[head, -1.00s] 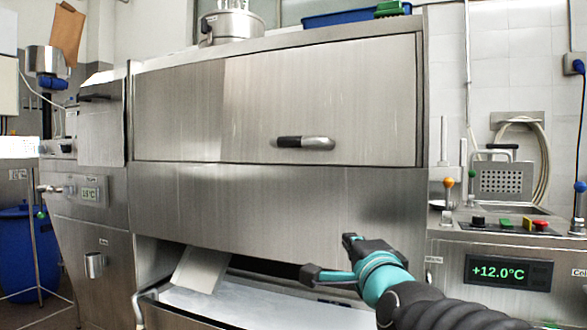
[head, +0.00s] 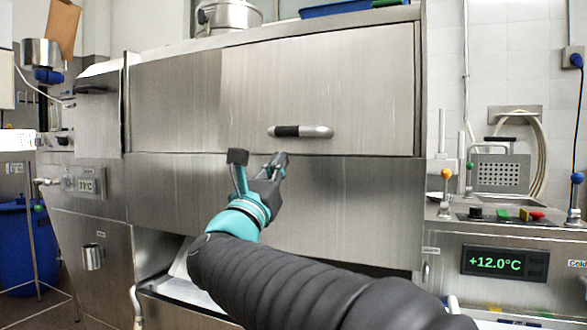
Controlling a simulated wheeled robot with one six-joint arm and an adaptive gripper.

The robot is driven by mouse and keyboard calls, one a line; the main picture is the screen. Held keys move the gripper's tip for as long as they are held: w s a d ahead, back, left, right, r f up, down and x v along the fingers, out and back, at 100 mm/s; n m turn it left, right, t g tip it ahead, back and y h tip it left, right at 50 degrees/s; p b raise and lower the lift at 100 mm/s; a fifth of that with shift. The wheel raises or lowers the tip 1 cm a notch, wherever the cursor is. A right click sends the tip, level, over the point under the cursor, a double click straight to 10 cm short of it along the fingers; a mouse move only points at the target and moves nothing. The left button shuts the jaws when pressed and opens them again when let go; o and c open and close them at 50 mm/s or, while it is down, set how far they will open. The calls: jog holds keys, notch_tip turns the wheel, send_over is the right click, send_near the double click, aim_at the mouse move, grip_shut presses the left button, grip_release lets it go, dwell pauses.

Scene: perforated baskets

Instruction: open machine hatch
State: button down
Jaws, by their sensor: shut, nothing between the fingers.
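The machine hatch (head: 350,85) is a wide brushed-steel panel on the front of the large machine. It hangs flush in its frame and looks closed. Its handle (head: 313,132), a horizontal grey bar with a dark section, sits near the panel's lower edge. My gripper (head: 259,162), black with a teal wrist, is in front of the steel face just below the hatch's lower edge. It is below and left of the handle, apart from it in the picture. It is shut and empty.
A control unit (head: 505,263) reading +12.0°C stands at the right, with buttons and coloured knobs. A steel pot (head: 230,14) and a blue tray (head: 335,9) rest on top of the machine. A blue barrel (head: 20,245) stands at the far left.

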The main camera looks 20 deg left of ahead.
aim_at(291, 145)
jog(key=x, duration=0.6)
jog(key=shift+w+r+p, duration=0.15)
jog(key=shift+w+p, duration=0.2)
jog(key=shift+r, duration=0.1)
